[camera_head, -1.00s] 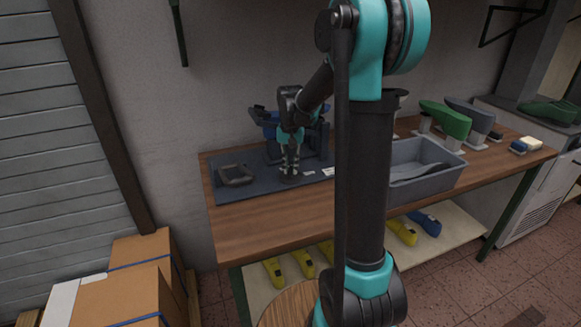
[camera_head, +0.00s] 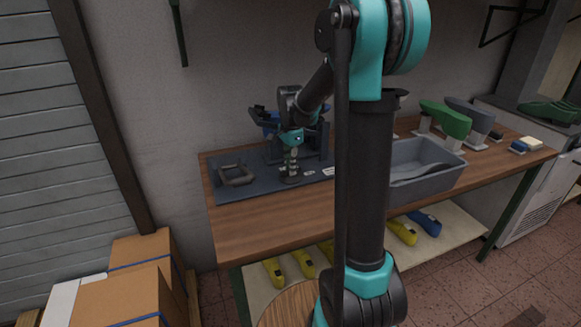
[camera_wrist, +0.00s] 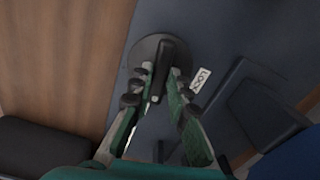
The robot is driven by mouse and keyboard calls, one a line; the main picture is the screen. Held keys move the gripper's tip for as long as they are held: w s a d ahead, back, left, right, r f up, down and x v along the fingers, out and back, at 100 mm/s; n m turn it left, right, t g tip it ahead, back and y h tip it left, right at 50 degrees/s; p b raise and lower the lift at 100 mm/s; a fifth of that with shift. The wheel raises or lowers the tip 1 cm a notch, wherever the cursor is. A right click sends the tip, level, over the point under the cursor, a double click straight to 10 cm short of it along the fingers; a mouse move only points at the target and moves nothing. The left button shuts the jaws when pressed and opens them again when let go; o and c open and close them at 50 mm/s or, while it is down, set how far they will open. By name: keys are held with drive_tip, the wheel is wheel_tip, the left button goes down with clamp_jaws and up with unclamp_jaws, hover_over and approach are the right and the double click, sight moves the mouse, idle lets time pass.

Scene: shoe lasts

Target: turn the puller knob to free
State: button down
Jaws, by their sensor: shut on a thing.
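The puller knob is a dark round disc (camera_wrist: 160,43) at the front of the dark mat; in the head view its base (camera_head: 290,180) shows low under my gripper (camera_head: 291,170). In the wrist view my gripper (camera_wrist: 161,72) points down at the disc, with one finger on each side of its raised middle. It is shut on the knob, and the fingers partly hide it. A small white label with dark marks (camera_wrist: 201,80) lies right of the disc; I cannot read it surely. The dark and blue puller (camera_head: 315,140) stands behind, partly hidden by my arm.
A dark ring-like frame (camera_head: 236,174) lies left on the mat (camera_head: 222,190). A grey bin (camera_head: 425,180) stands to the right, with a green last (camera_head: 446,120) behind it. The wooden bench front (camera_head: 260,215) is clear.

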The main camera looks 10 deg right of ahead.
drive_tip(key=shift+m, duration=0.8)
drive_tip(key=c, duration=1.5)
unclamp_jaws()
drive_tip(key=shift+o, duration=0.2)
drive_tip(key=shift+r, duration=0.15)
wheel_tip(320, 180, up, 12)
